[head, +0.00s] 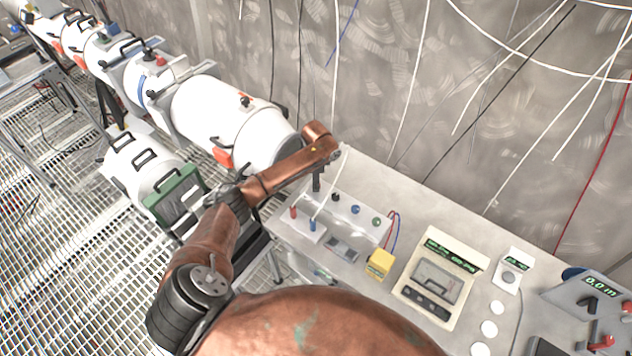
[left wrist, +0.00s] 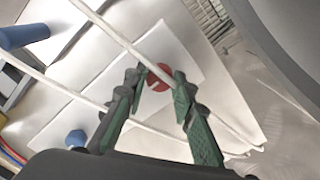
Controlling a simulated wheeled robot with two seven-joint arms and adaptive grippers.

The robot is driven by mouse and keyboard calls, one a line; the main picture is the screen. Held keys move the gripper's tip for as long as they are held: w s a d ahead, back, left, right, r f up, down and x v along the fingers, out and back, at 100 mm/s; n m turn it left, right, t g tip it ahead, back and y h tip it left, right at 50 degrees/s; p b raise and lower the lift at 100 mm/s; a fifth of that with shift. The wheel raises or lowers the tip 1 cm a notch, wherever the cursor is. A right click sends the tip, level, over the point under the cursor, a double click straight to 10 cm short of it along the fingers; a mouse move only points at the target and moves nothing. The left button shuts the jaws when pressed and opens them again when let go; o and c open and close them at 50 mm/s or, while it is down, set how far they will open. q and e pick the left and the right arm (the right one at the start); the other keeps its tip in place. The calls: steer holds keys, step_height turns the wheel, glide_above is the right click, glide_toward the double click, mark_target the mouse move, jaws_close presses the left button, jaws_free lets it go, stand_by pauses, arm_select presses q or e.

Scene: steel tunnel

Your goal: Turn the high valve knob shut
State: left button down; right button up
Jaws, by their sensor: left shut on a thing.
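A round red valve knob (left wrist: 155,84) with a pale mark sits on a white panel (left wrist: 195,50) in the left wrist view. My left gripper (left wrist: 157,76) has its green-padded fingers on either side of the knob and is shut on it. In the head view the left gripper (head: 317,183) points down at the far left end of a white panel box (head: 352,222) on the bench. The red knob is hidden there. Black (head: 336,197), blue (head: 355,209) and green (head: 376,221) knobs run along the box. My right gripper is not in view.
A yellow block (head: 380,263), a cream meter (head: 437,275) and a small white gauge (head: 511,268) stand on the bench to the right. Thin white cables (head: 400,125) hang close by and cross the wrist view. White cylinders (head: 225,110) line the wall at left.

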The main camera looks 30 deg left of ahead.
arm_select(q)
steer(key=n+p, duration=0.4)
steer(key=p, duration=0.1)
steer(key=n+p, duration=0.4)
steer(key=shift+d+r+p, duration=0.1)
steer(key=shift+r+p, duration=0.1)
steer(key=shift+p, duration=0.2)
steer(key=n+p, duration=0.3)
steer(key=n, duration=0.1)
steer(key=shift+n, duration=0.3)
steer(key=n+p, duration=0.1)
steer(key=n, duration=0.2)
steer(key=shift+f+n+p, duration=0.1)
steer(key=shift+n+p, duration=0.2)
steer(key=shift+p, duration=0.05)
steer(key=shift+n, duration=0.6)
steer(key=shift+w, duration=0.1)
steer(key=c, duration=1.6)
jaws_free()
